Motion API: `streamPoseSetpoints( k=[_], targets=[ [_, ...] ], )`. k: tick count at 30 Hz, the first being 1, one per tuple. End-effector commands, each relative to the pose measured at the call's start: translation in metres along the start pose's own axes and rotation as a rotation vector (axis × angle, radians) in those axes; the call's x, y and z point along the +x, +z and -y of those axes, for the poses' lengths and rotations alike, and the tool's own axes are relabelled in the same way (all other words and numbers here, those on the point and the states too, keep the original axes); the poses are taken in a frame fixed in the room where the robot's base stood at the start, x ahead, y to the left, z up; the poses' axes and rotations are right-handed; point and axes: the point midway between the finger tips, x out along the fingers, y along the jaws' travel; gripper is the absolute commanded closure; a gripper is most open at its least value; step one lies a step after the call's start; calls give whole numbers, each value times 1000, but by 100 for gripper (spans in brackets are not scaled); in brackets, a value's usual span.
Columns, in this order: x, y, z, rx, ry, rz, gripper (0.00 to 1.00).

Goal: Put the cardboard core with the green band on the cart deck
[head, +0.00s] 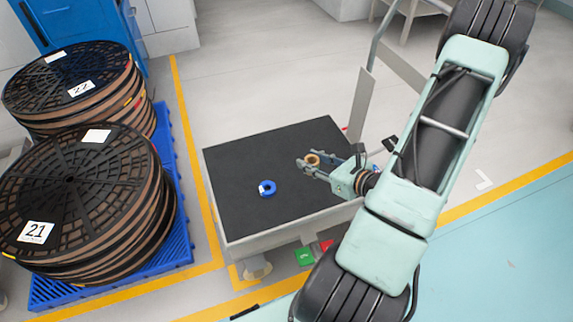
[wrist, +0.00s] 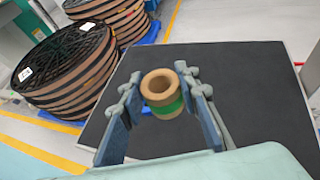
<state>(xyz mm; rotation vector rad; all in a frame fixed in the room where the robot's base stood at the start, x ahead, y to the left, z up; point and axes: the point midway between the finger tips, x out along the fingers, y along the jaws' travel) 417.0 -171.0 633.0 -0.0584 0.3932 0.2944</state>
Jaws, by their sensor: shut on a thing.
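The cardboard core with the green band (wrist: 161,90) is a short brown tube, upright between my fingers in the wrist view, its open end facing up. In the head view the core (head: 312,159) shows as a small tan ring, its band hidden. My gripper (head: 308,167) is shut on the core. It is over the right part of the black cart deck (head: 240,160), which also fills much of the wrist view (wrist: 260,85). I cannot tell whether the core touches the deck.
A blue ring-shaped roll (head: 267,188) lies on the deck left of my gripper. Large reels (head: 85,190) are stacked on a blue pallet (head: 180,245) to the left. The cart's upright handle (head: 362,100) stands at the deck's right end. Much of the deck is clear.

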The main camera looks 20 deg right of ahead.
Motion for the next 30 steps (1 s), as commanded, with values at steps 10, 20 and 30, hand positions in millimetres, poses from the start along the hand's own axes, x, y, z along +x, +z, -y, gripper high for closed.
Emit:
streamPoseSetpoints(
  k=[10,20,30],
  targets=[
    [-32,-54,16,60,-140,2,86],
    [15,-65,45,55,-146,4,86],
    [86,-92,84,60,-147,3,86]
  ],
)
